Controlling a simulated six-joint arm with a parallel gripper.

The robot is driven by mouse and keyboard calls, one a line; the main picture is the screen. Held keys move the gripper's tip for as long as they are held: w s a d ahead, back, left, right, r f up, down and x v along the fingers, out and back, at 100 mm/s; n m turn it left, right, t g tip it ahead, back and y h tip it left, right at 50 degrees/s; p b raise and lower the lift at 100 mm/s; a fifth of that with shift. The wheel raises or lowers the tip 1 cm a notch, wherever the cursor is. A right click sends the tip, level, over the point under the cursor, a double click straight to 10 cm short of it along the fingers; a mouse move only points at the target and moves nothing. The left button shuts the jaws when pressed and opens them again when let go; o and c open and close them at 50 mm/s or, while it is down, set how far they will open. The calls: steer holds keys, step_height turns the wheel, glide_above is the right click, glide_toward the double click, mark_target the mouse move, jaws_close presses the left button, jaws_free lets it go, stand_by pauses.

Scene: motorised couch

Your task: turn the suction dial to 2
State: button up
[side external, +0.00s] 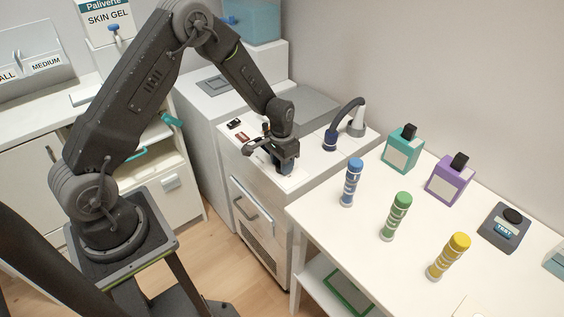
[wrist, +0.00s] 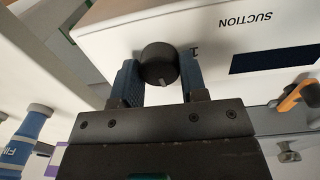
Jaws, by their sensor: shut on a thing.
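The suction dial (wrist: 160,56) is a round black knob on a white panel (wrist: 120,32) in the wrist view. The word SUCTION stands on the panel to its upper right, and a 1 is printed just right of the knob. My gripper (wrist: 158,78) has its two blue fingers on either side of the knob, shut on it. No pointer mark on the knob can be made out, so its setting is unclear. In the side view my gripper (side external: 286,163) is down over the white cabinet (side external: 255,185), and it hides the dial.
A dark display (wrist: 272,60) and an orange part (wrist: 297,95) lie right of the dial. In the side view a dark curved hose (side external: 345,108) stands behind my gripper. A white table (side external: 335,205) to the right holds blue, green and yellow tubes and two bottles.

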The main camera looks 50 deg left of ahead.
steer(key=shift+m, duration=0.6)
steer(key=o, duration=0.9)
steer(key=shift+r, duration=0.1)
steer(key=r, duration=1.3)
steer(key=shift+a+r, duration=0.2)
steer(key=shift+r, duration=0.1)
steer(key=shift+r, duration=0.1)
